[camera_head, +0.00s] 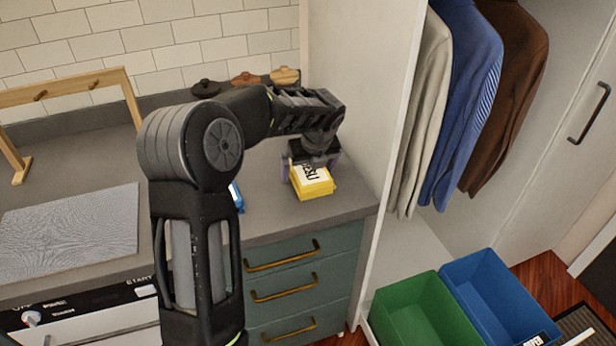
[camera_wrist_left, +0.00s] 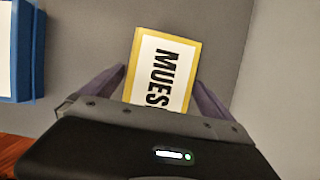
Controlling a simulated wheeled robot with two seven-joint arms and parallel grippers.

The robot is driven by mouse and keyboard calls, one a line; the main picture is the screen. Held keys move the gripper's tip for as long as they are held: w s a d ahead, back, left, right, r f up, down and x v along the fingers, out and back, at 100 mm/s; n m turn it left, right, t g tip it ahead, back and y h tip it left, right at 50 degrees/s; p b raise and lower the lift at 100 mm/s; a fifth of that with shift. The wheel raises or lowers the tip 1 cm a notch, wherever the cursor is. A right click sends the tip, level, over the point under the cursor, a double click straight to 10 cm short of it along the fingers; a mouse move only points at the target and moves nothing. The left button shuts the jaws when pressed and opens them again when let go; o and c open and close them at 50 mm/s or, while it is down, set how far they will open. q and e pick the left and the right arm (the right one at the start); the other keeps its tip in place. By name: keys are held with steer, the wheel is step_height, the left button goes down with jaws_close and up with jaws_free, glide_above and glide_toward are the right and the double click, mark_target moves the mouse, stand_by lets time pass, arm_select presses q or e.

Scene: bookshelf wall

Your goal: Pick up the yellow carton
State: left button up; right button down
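The yellow carton (camera_head: 312,184) has a white label with dark lettering and lies on the grey counter near its right end. In the left wrist view the carton (camera_wrist_left: 165,62) reads "MUES", and its lower end is hidden by my gripper. My left gripper (camera_head: 313,172) points down over the carton. In the left wrist view its two fingers (camera_wrist_left: 160,78) are spread, one on each side of the carton, with narrow gaps visible. It looks open, and I cannot tell whether the tips touch the carton. My right gripper is not in view.
A blue box (camera_wrist_left: 22,50) stands left of the carton, mostly behind my arm in the head view (camera_head: 236,197). A white panel (camera_head: 355,90) rises at the counter's right. Green (camera_head: 420,312) and blue (camera_head: 495,290) bins stand below right. A wooden rack (camera_head: 70,88) is at left.

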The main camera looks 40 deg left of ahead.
arm_select(q)
steer(key=c, duration=1.3)
steer(key=shift+r, duration=0.1)
step_height(320, 180, up, 10)
steer(key=shift+f, duration=0.1)
stand_by(0.4)
